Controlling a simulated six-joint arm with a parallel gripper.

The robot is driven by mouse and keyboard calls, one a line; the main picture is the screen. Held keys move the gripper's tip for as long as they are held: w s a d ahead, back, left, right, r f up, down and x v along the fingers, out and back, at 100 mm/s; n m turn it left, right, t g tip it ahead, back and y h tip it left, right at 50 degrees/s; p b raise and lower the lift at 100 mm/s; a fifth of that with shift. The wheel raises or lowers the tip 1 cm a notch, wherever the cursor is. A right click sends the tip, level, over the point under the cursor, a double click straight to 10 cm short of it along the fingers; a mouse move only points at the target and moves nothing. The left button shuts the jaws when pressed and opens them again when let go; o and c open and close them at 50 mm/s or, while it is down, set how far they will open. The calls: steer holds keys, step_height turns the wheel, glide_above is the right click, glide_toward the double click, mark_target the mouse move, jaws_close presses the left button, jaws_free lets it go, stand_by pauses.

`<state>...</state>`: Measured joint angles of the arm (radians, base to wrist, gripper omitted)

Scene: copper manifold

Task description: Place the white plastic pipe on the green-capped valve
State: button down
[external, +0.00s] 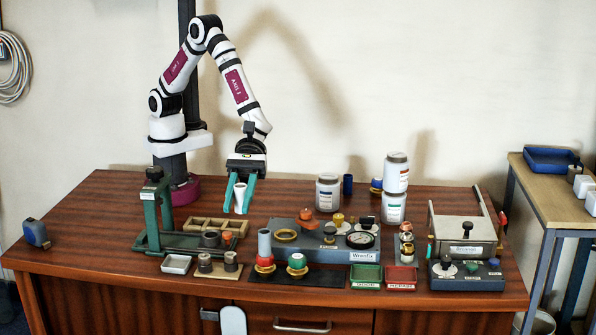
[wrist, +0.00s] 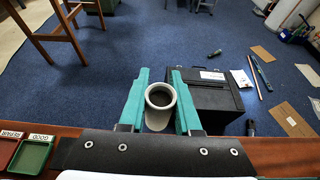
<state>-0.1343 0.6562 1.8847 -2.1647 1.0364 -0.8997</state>
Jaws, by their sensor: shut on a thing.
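The white plastic pipe (external: 240,197) is held between the teal fingers of my gripper (external: 239,204), which point down over the back left of the table. In the wrist view the pipe (wrist: 159,96) is an open round mouth with a tilted-looking white body between the two fingers (wrist: 160,84). The green-capped valve (external: 297,261) stands near the front middle on a black mat, with a green top and an orange-brown base. It is apart from the pipe, in front and to the right of it. The valve is not clearly visible in the wrist view.
A green stand (external: 152,215) and a wooden divided tray (external: 214,225) are near my gripper. Green (external: 366,274) and red (external: 401,276) trays lie right.

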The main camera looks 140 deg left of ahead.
steer(key=shift+w+a+f, duration=1)
steer(key=shift+a+f, duration=0.7)
steer(key=shift+f, duration=0.2)
steer(key=shift+w+a+f, duration=0.95)
steer(key=shift+a+f, duration=0.7)
steer(key=shift+f, duration=0.3)
steer(key=shift+w+a+f, duration=1)
steer(key=shift+a+f, duration=0.7)
steer(key=shift+f, duration=0.2)
steer(key=shift+f, duration=0.1)
steer(key=c, duration=0.6)
jaws_free()
